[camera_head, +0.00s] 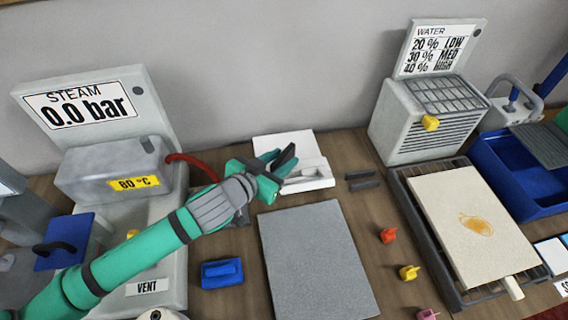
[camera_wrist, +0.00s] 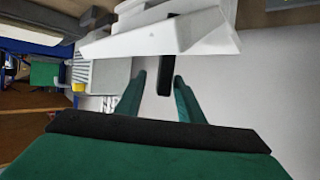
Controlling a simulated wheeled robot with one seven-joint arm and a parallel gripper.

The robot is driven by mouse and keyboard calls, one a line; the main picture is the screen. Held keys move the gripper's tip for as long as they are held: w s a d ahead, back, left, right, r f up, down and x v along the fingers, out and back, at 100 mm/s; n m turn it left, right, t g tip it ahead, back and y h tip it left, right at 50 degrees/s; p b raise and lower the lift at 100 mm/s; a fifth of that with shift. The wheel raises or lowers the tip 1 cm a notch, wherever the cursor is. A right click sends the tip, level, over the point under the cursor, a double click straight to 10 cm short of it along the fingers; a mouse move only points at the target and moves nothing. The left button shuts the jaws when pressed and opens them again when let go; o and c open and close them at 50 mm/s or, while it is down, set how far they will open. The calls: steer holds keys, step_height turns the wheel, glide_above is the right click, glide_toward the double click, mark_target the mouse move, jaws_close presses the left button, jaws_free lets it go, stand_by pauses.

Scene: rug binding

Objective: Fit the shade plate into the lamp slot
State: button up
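I cannot make out for sure which things are the shade plate and the lamp slot. A white block (camera_head: 318,172) with a flat back panel and a low slab stands near the wall, and its white edge fills the top of the wrist view (camera_wrist: 165,38). My gripper (camera_head: 275,163) is at this block's left side, in front of its panel. In the wrist view its green fingers (camera_wrist: 160,85) stand apart. A dark upright piece (camera_wrist: 165,75) shows between them, with a gap to the left finger.
Two dark bars (camera_head: 362,180) lie right of the white block. A grey mat (camera_head: 315,262) lies in front. Several small coloured pieces, such as a red one (camera_head: 388,235), and a blue block (camera_head: 222,273) flank it. A steam unit (camera_head: 115,168) stands left, a water box (camera_head: 425,115) right.

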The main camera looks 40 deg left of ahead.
mark_target(290, 152)
steer(key=x, duration=0.5)
steer(key=shift+w+a+r, duration=0.1)
steer(key=shift+a, duration=0.15)
jaws_close()
